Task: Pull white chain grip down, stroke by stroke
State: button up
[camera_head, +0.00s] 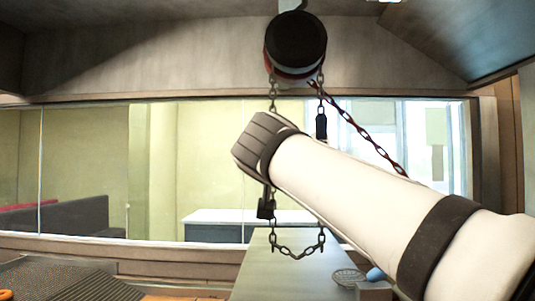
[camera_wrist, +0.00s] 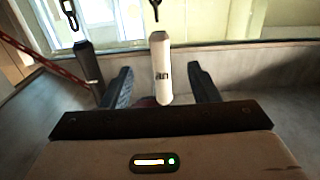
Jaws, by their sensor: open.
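The white chain grip (camera_wrist: 161,68) hangs from a dark chain in the wrist view. It carries a dark marking. It shows between the two dark fingers of my gripper (camera_wrist: 163,86), which is open, with visible space on both sides. Whether the grip is at the depth of the fingertips, I cannot tell. A black chain grip (camera_wrist: 89,72) hangs to the left, close to the left finger. In the head view the black grip (camera_head: 321,126) hangs below the round dark hoist (camera_head: 296,42). There my arm hides the white grip and my fingers.
A red chain (camera_head: 362,134) slants down right from the hoist. A dark block (camera_head: 266,206) and a chain loop (camera_head: 296,252) hang below my wrist. A greenish table (camera_head: 262,278) stands beneath, with a blue item (camera_head: 375,274) at its right. Windows form the back.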

jog(key=w+r+p, duration=0.1)
jog(key=w, duration=0.1)
jog(key=w+r+p, duration=0.1)
jog(key=w+p, duration=0.1)
jog(key=w+r+p, duration=0.1)
jog(key=w+p, duration=0.1)
jog(key=w, duration=0.1)
jog(key=shift+w, duration=0.1)
jog(key=shift+w+d+r, duration=0.1)
jog(key=shift+w, duration=0.5)
jog(key=shift+s, duration=0.1)
jog(key=shift+c, duration=0.5)
grip_shut()
dwell(0.6)
